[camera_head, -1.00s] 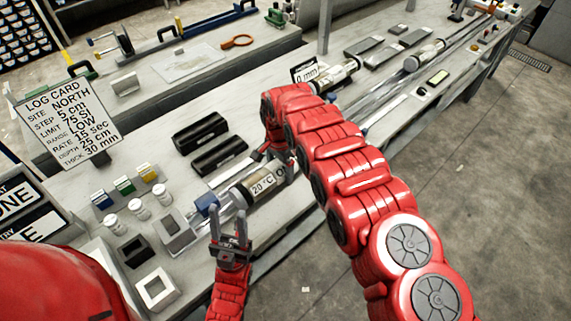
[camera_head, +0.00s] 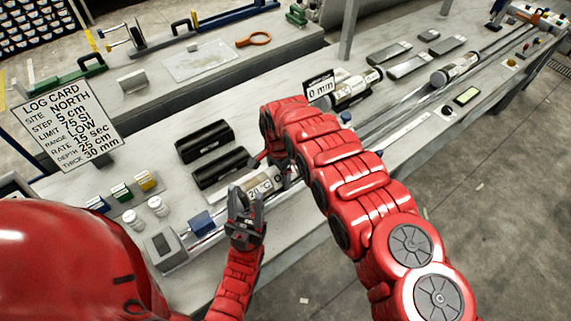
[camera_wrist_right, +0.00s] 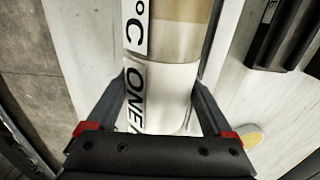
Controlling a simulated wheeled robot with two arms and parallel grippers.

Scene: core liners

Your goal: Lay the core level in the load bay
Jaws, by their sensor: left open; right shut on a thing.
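The core, a clear-and-tan cylinder with a white "20 °C" label (camera_head: 259,186), lies roughly level along the bench's front rail, before the black cradles. It fills the right wrist view (camera_wrist_right: 165,45), where more lettering shows on its white end. My right gripper (camera_wrist_right: 160,88) is shut around that end, one finger on each side; in the head view my arm partly hides it. My left gripper (camera_head: 245,192) is open at the core's left end, its fingers overlapping the core in view; I cannot tell if they touch. I cannot tell whether the core rests on the rail.
A blue block (camera_head: 201,222) stands on the rail left of the core. Two black cradles (camera_head: 204,141) lie behind it. Another core (camera_head: 455,69) is farther along the rail, and a "0 mm" sign (camera_head: 320,87) stands behind. White jars (camera_head: 157,206) and a log card (camera_head: 67,125) are left.

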